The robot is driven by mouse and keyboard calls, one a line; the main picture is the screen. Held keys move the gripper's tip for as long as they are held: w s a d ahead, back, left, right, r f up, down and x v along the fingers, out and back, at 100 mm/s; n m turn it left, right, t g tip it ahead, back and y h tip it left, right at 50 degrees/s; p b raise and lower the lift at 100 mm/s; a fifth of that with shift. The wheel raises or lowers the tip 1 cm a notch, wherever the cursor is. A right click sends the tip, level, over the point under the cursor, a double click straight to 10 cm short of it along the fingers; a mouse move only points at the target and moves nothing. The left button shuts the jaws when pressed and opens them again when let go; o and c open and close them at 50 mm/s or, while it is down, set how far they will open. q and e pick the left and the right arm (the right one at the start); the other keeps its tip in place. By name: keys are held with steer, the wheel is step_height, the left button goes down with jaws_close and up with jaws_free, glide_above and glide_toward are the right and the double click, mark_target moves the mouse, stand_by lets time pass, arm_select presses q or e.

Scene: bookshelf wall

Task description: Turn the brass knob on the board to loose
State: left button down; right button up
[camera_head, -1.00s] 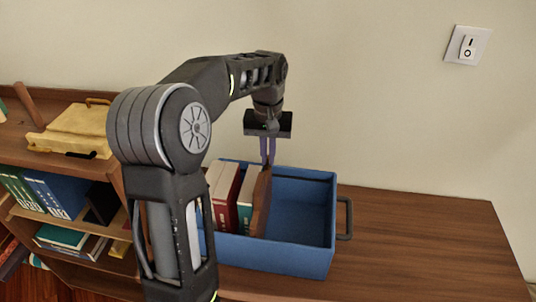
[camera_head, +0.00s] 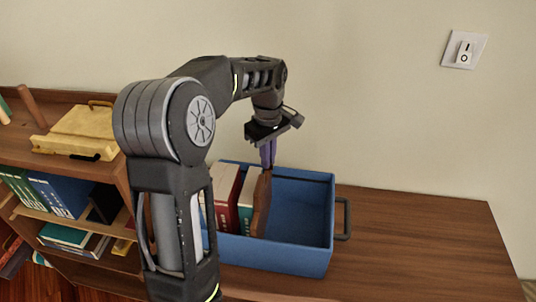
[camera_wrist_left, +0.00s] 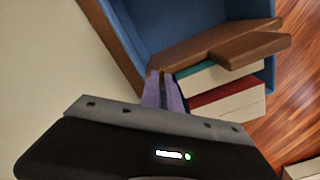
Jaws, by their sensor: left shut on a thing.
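The brown wooden board (camera_head: 261,206) stands upright in the blue box, beside the row of books. It also shows in the left wrist view (camera_wrist_left: 215,43). My left gripper (camera_head: 268,164) points down at the back end of the board, its purple fingers shut at that end. In the left wrist view the fingertips (camera_wrist_left: 161,78) meet the board's near end. The brass knob itself is hidden by the fingers, and its marking cannot be read. My right gripper is not in view.
The blue box (camera_head: 285,258) has free room right of the board and a grey handle (camera_head: 343,218). Red (camera_head: 226,200) and green-spined (camera_head: 246,203) books stand left of the board. The wooden top (camera_head: 430,240) is clear.

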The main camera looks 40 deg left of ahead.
arm_select(q)
steer(key=n+p, duration=0.1)
steer(key=n, duration=0.3)
steer(key=shift+r+n, duration=0.1)
steer(key=shift+n, duration=0.2)
steer(key=shift+n+p, duration=0.55)
steer(key=shift+n, duration=0.95)
steer(key=c, duration=1.6)
jaws_free()
